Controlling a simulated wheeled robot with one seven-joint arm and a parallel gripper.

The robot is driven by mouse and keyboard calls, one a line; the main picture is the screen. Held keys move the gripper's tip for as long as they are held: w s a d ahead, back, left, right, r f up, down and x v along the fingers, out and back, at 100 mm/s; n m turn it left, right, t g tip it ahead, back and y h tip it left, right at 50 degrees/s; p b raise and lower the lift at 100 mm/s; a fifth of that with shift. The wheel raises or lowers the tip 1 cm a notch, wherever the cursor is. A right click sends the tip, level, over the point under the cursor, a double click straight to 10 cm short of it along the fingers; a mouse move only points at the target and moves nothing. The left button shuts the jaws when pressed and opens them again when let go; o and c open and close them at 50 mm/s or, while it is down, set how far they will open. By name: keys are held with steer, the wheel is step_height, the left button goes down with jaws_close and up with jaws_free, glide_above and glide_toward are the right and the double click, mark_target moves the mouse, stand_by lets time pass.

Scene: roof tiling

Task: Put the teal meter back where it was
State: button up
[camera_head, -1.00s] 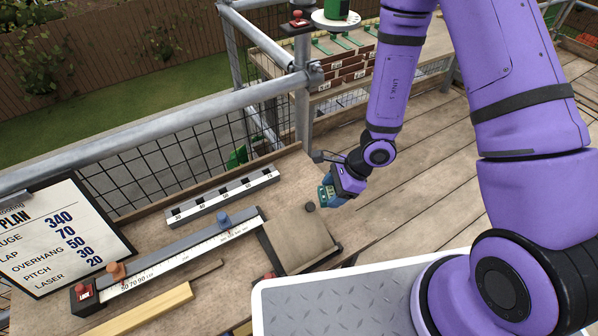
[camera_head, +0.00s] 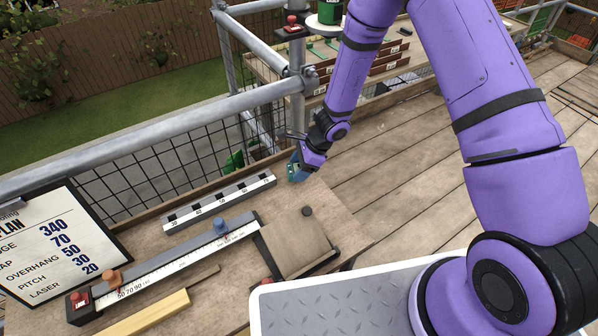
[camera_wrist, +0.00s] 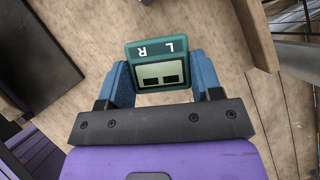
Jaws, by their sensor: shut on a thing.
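In the head view my gripper (camera_head: 296,171) holds the meter (camera_head: 293,173) over the back right part of the wooden bench (camera_head: 327,205), near the right end of the grey numbered rail. I cannot tell whether the meter touches the bench.
The grey numbered rail (camera_head: 220,202), a long ruler with blue and orange sliders (camera_head: 165,266), and a tan pad in a dark frame (camera_head: 296,243) lie on the bench. A plan clipboard (camera_head: 62,244) stands left. A scaffold rail (camera_head: 150,125) runs behind.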

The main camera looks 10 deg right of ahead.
steer(key=shift+f, duration=1.1)
steer(key=shift+f, duration=0.1)
steer(key=o, duration=1)
steer(key=shift+o, duration=0.2)
